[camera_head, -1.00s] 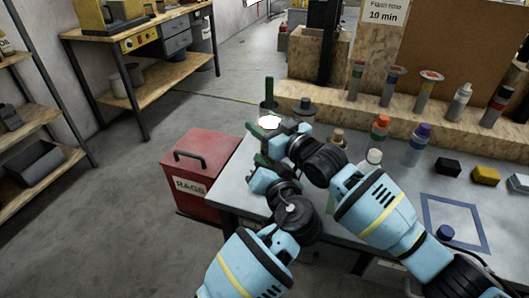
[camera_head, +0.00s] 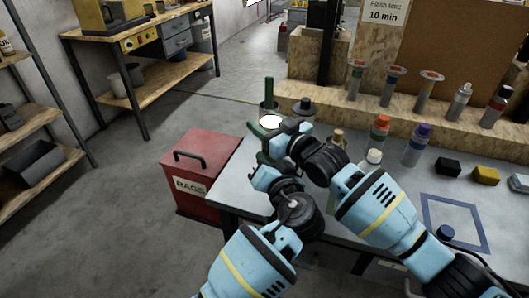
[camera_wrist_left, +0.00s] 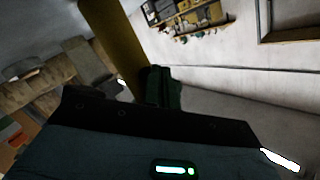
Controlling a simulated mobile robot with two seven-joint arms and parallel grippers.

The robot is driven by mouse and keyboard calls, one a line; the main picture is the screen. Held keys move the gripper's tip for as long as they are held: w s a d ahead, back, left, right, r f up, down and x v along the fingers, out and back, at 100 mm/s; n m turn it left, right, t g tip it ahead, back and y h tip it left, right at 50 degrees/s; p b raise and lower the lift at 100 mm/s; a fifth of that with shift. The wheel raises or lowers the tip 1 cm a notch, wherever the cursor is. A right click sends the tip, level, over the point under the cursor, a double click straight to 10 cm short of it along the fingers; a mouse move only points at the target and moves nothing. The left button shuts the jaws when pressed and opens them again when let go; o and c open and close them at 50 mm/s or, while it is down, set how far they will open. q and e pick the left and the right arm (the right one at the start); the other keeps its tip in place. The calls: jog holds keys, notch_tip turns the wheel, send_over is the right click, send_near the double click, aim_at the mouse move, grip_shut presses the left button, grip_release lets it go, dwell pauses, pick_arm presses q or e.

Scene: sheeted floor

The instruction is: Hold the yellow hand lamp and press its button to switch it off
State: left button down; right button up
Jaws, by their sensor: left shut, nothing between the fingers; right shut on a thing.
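The hand lamp shows in the head view as a bright white round face (camera_head: 270,121), which looks lit. My right gripper (camera_head: 264,132) is shut on the lamp, and its wrist hides most of the lamp's body. In the left wrist view the lamp's yellow-brown body (camera_wrist_left: 116,45) slants down from the top left. My left gripper (camera_head: 262,158) is just below the right one in the head view, shut and empty. Its dark green fingers (camera_wrist_left: 162,88) are close beside the lamp body in the wrist view. I cannot tell whether they touch. The button is not visible.
Both arms reach over the grey table's (camera_head: 235,185) left end. A red rags bin (camera_head: 205,165) stands on the floor beside it. Bottles, including an orange-capped one (camera_head: 379,132), stand right of my grippers. A blue square outline (camera_head: 430,210) marks the table's right part.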

pick_arm(q)
jog(key=shift+w, duration=0.8)
dwell(0.9)
jog(key=shift+s+a, duration=0.15)
jog(key=shift+s+a+f, duration=0.25)
jog(key=shift+s+a, duration=0.3)
jog(key=shift+s, duration=0.35)
jog(key=shift+s+a+r, duration=0.1)
jog(key=shift+s+a, duration=0.2)
jog(key=shift+s, duration=0.6)
jog(key=shift+s+a, duration=0.35)
jog(key=shift+s, duration=0.6)
jog(key=shift+s+a+r, duration=0.1)
jog(key=shift+s+a, duration=0.2)
jog(key=shift+s, duration=0.6)
